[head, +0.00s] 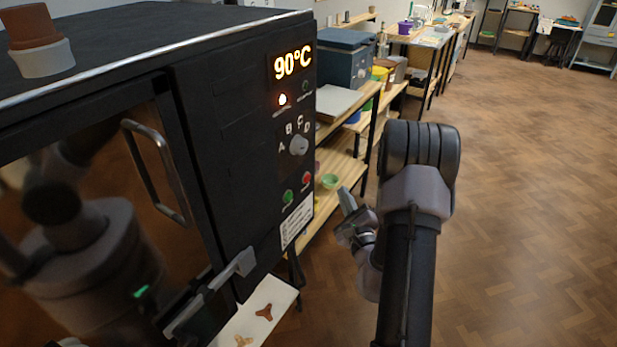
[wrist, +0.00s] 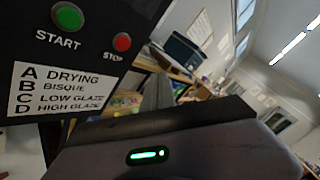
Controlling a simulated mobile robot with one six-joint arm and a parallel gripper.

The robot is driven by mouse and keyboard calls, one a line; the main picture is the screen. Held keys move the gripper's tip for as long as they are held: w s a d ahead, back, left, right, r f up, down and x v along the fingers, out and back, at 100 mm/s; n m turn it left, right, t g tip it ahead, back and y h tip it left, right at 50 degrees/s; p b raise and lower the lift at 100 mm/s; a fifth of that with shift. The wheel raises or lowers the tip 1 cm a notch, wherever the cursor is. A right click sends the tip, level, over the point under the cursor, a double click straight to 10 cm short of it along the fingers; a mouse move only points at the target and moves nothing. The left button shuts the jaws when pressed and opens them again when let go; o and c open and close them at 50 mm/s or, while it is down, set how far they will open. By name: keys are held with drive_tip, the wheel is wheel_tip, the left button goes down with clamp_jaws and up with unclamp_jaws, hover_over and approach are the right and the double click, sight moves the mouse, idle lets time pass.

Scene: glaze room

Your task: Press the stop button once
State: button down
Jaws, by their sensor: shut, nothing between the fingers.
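The red stop button (head: 306,178) sits low on the black front panel of the kiln (head: 230,120), right of the green start button (head: 288,196). In the wrist view the stop button (wrist: 122,42) is at upper left, labelled STOP, beside the green button (wrist: 67,15) labelled START. My gripper (head: 347,203) is shut and empty, to the right of the panel in the head view. Its closed fingers (wrist: 158,92) show in the wrist view below and right of the stop button, apparently apart from it. The kiln display (head: 292,62) reads 90°C, with an orange lamp lit below.
A selector dial (head: 298,145) marked with letters is above the buttons. A door handle (head: 155,170) and a latch bar (head: 212,290) stick out from the kiln front. Wooden shelves (head: 340,185) with bowls stand behind my gripper. The wood floor (head: 520,220) at right is clear.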

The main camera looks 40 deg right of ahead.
drive_tip(key=w+a+p, duration=0.2)
drive_tip(key=w+a, duration=0.1)
drive_tip(key=w, duration=0.4)
drive_tip(key=shift+p, duration=0.3)
idle(1.7)
drive_tip(key=shift+w+a, duration=0.1)
drive_tip(key=shift+w, duration=0.2)
drive_tip(key=shift+w+a, duration=0.15)
drive_tip(key=shift+w, duration=0.25)
idle(0.6)
drive_tip(key=shift+s+d+b, duration=0.3)
drive_tip(key=shift+s, duration=0.45)
drive_tip(key=shift+s+d+b, duration=0.3)
drive_tip(key=shift+s+b, duration=0.1)
drive_tip(key=shift+s, duration=0.4)
drive_tip(key=shift+s+d+b, duration=0.35)
drive_tip(key=shift+s, duration=0.4)
drive_tip(key=shift+s+d+b, duration=0.3)
drive_tip(key=shift+s+b, duration=0.1)
drive_tip(key=shift+s, duration=0.4)
